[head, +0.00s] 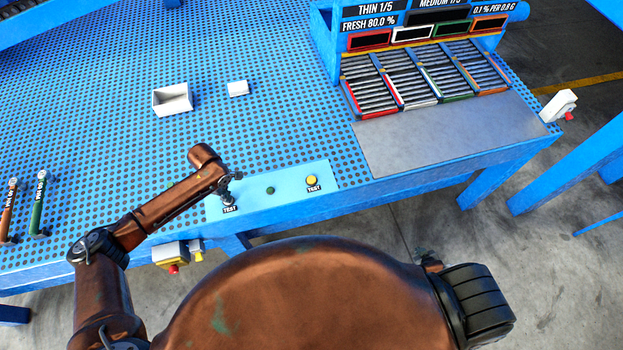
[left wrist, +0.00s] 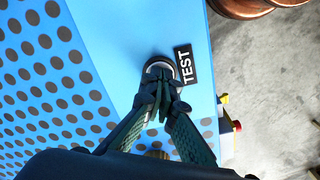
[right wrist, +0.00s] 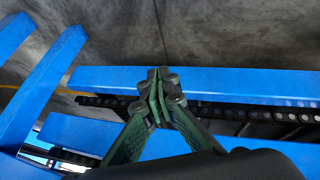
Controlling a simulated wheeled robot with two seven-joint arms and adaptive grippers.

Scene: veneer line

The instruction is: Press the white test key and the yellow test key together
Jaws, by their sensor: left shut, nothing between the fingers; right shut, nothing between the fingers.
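The yellow test key (head: 312,180) sits on the pale blue panel (head: 290,203) at the table's front edge, above its TEST label. My left gripper (head: 228,192) is shut and empty, over the left TEST label's key. In the left wrist view its fingertips (left wrist: 160,85) overlap the white test key (left wrist: 158,60), of which only a pale rim shows; I cannot tell whether they touch it. My right gripper (right wrist: 160,90) is shut and empty, with a blue beam and the grey floor behind it in the right wrist view. No test key shows in that view.
A small green round spot (head: 270,190) lies between the keys. A box with a red button (head: 171,256) hangs below the front edge. A white open box (head: 172,98) and a white block (head: 238,88) stand on the perforated table. Levers (head: 38,203) stand at left.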

